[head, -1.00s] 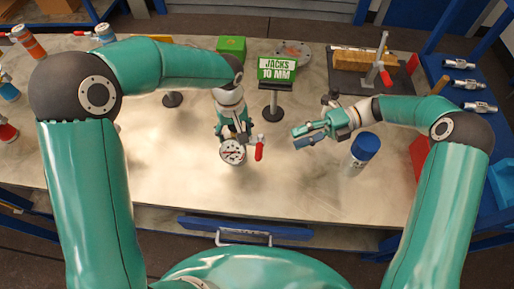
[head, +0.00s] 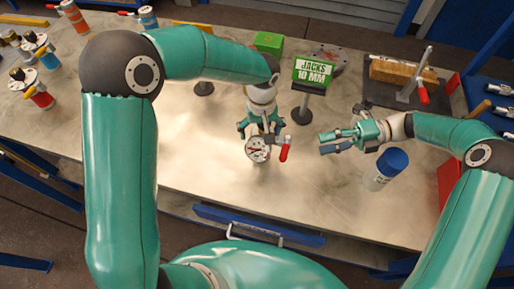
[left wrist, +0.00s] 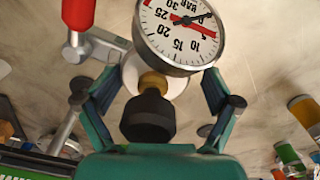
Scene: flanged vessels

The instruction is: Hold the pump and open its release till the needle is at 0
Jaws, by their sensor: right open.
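The pump's white round gauge (head: 258,149) and its red-gripped lever (head: 285,149) are near the middle of the table, in front of my left gripper (head: 262,127). In the left wrist view the gauge (left wrist: 182,30) has a red mark across its dial. Its black needle points to the right side; the exact reading is unclear. A brass neck and black knob (left wrist: 148,115) lie between the fingers of my left gripper (left wrist: 160,78). Whether they press on the pump is unclear. My right gripper (head: 332,142) is open and empty, right of the pump.
A blue-capped jar (head: 388,168) stands near my right gripper. Behind are a green JACKS 10 MM sign (head: 314,73) on a stand and a green box (head: 268,42). Other gauged vessels (head: 38,92) stand at the left. The table front is clear.

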